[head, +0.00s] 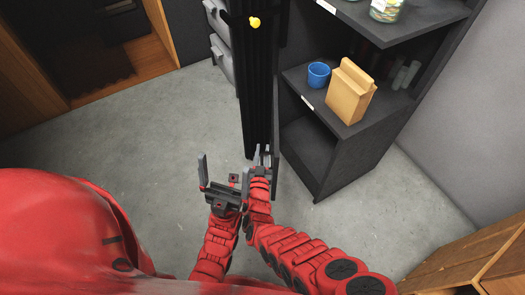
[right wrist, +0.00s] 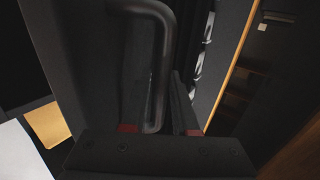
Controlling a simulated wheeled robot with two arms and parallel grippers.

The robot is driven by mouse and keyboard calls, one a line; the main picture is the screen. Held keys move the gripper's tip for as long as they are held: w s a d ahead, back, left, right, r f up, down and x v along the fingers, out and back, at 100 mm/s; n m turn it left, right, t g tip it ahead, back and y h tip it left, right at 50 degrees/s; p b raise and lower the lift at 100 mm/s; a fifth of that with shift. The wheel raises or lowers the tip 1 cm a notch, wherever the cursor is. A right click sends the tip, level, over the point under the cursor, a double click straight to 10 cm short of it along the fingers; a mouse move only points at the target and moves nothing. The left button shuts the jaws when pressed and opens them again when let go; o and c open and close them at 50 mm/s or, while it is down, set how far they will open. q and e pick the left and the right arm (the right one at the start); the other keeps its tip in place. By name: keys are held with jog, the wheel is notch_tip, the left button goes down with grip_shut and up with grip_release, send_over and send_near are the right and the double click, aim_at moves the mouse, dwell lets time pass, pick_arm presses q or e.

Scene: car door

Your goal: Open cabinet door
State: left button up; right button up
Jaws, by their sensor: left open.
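The dark cabinet (head: 345,165) stands right of centre in the head view, with its shelves visible from above. In the right wrist view, a dark panel, seemingly the cabinet door (right wrist: 85,60), carries a black bar handle (right wrist: 157,45). My right gripper (head: 262,156) is low beside the cabinet's left front. It also shows in the right wrist view (right wrist: 163,110), its fingers close around the handle's lower end. The exact contact is hard to see in the dark. My left gripper (head: 224,178) is wide open and empty, just left of the right one.
A blue cup (head: 319,75) and a tan carton (head: 350,92) stand on a cabinet shelf; a jar (head: 386,9) is above. A tall black structure (head: 257,90) rises left of the cabinet. Wooden furniture (head: 465,262) is at lower right. Grey floor (head: 140,125) at left is clear.

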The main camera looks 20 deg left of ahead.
aim_at(262, 159)
jog(key=s+p, duration=0.1)
jog(key=s, duration=0.1)
jog(key=s+p, duration=0.1)
jog(key=s, duration=0.1)
jog(key=s+d+p, duration=0.1)
jog(key=s, duration=0.1)
jog(key=shift+r+p, duration=0.3)
jog(key=shift+p, duration=0.1)
jog(key=s+d+p, duration=0.2)
jog(key=s, duration=0.9)
jog(key=shift+f, duration=0.3)
jog(key=shift+c, duration=0.4)
